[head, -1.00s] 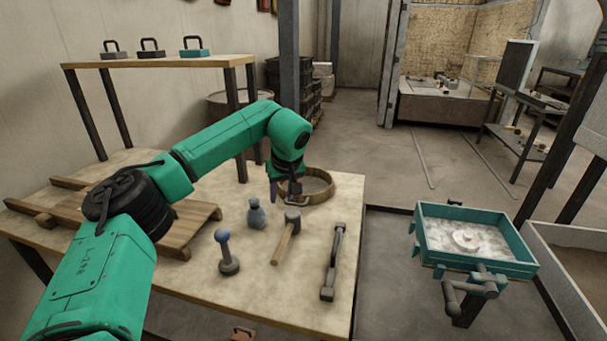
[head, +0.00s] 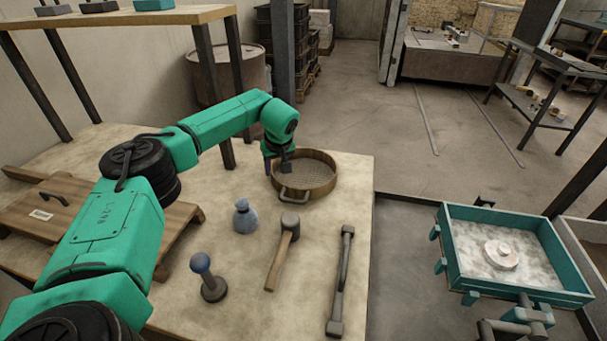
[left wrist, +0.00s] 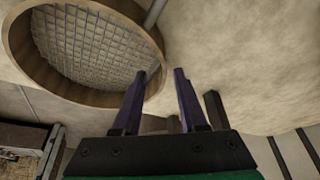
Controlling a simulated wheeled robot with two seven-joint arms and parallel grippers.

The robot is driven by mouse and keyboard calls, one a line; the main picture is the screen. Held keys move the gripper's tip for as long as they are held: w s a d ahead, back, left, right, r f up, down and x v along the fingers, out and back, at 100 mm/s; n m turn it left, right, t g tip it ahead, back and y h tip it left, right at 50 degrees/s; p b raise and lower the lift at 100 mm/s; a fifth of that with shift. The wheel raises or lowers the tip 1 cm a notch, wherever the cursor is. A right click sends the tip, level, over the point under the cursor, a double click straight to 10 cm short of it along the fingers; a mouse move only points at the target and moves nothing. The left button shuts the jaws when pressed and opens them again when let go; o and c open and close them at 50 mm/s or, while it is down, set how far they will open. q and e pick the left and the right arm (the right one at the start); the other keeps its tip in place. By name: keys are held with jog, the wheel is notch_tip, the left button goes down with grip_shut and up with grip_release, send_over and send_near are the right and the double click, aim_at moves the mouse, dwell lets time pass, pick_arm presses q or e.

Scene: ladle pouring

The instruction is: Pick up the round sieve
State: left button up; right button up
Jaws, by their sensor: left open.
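The round sieve (head: 322,186) lies on the workbench near its far right edge, with a wooden rim, wire mesh and a metal loop handle at its near side. In the left wrist view, its rim and mesh (left wrist: 88,45) fill the upper left. My left gripper (head: 277,165) is at the sieve's left rim in the head view. In the left wrist view, its two dark fingers (left wrist: 163,72) are apart with nothing between them, and one fingertip overlaps the sieve's rim; I cannot tell whether they touch. My right gripper is not in view.
A wooden board (head: 40,215) lies at left. A teal box of white powder (head: 505,250) stands at right.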

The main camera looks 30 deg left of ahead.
aim_at(274, 174)
pick_arm(q)
jog(key=x, duration=0.4)
jog(key=shift+a+f, duration=0.1)
jog(key=shift+f, duration=0.25)
grip_shut()
jog(key=shift+r, duration=0.1)
dwell(0.9)
